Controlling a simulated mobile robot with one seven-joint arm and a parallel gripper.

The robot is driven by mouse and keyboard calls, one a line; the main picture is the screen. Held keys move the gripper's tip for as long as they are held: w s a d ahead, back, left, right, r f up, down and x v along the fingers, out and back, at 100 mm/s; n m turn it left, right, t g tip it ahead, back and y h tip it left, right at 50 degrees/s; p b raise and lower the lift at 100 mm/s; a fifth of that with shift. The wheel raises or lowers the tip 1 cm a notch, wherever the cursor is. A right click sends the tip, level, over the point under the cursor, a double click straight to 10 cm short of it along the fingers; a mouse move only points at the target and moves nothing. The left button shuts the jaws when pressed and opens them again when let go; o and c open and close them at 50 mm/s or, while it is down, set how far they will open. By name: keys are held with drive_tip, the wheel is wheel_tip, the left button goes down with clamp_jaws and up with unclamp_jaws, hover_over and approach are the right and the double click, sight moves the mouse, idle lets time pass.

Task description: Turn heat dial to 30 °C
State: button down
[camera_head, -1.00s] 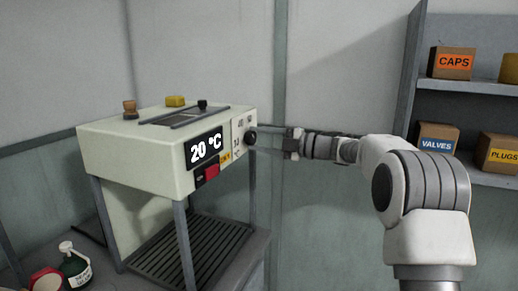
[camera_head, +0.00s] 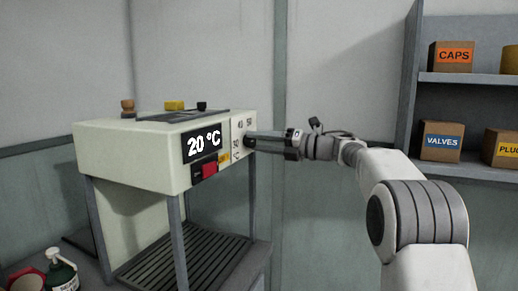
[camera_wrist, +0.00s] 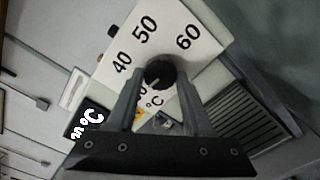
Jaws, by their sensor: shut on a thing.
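The press (camera_head: 130,155) is a cream box on grey legs. Its black display (camera_head: 205,142) reads 20 °C in the head view. The heat dial is a black round knob (camera_wrist: 160,74) in the wrist view, on a white plate (camera_wrist: 150,40) marked 40, 50 and 60; the lower marks are partly hidden. A pale pointer line shows on the knob. My gripper (camera_head: 252,141) reaches in from the right and is shut on the knob, with one finger on each side. In the head view the fingers hide most of the knob.
Yellow, black and brown knobs stand on the press top. A slatted grate (camera_head: 180,255) lies underneath. Shelves with a CAPS box (camera_head: 451,57) and a VALVES box (camera_head: 441,141) stand right.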

drive_tip(key=shift+n, duration=0.5)
drive_tip(key=shift+c, duration=1.5)
unclamp_jaws()
drive_tip(key=v, duration=0.7)
drive_tip(key=shift+d, duration=0.25)
drive_tip(key=shift+r, duration=0.1)
